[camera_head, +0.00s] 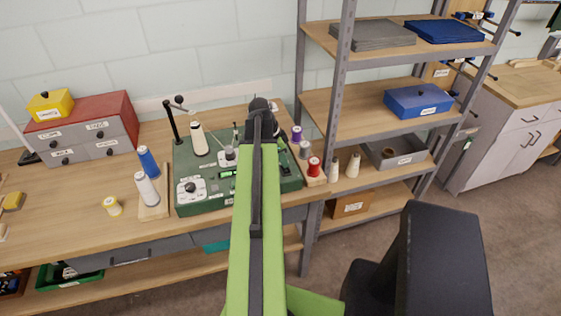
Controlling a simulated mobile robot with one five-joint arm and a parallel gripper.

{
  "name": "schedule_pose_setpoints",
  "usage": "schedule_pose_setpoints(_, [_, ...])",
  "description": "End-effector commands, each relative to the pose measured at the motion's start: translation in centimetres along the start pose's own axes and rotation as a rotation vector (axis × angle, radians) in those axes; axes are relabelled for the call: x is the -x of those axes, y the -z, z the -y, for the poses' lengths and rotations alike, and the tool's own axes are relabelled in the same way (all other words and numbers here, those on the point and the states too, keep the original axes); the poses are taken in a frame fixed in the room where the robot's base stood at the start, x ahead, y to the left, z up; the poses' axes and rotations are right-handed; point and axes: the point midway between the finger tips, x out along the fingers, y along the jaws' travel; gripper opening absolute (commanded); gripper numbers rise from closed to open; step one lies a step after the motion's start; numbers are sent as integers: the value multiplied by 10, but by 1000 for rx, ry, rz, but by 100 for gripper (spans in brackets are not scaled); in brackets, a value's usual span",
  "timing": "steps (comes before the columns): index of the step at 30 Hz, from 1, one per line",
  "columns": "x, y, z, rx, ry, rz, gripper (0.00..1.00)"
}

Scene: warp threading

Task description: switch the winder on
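The winder (207,204) is a green machine on the wooden workbench. A white cone of thread (199,141) stands on its back left, beside a dark post with a thread guide (175,119). White plates with dark knobs sit on its top, one at the front left (190,191) and one near the middle (229,156). A small lit green patch shows near the middle. My green arm reaches over the winder's right part and hides some of it. My gripper (262,108) is at the arm's far end, above the winder's back edge; its fingers cannot be made out.
Left of the winder, blue and white spools stand on a wooden holder (153,209). A red drawer cabinet (112,112) is at the back left. At right, purple, grey and red spools (314,168) stand close to the winder, beside a metal shelf unit (338,90).

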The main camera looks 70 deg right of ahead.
Motion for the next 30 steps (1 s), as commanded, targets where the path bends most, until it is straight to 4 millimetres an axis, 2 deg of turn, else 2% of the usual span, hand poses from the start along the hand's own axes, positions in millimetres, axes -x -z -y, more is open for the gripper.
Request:
schedule_pose_setpoints(1, [-3, -10, 2, 2, 4, 30, 0])
schedule_pose_setpoints(9, [-7, -3, -1, -10, 1, 31, 0])
schedule_pose_setpoints(18, [-6, 0, -17, -15, -3, 32, 0])
schedule_pose_setpoints(23, [-7, 0, -19, -15, -3, 32, 0])
schedule_pose_setpoints(26, [-4, 1, -19, -15, -2, 31, 0])
schedule_pose_setpoints(30, [11, 6, -17, -14, 3, 25, 0])
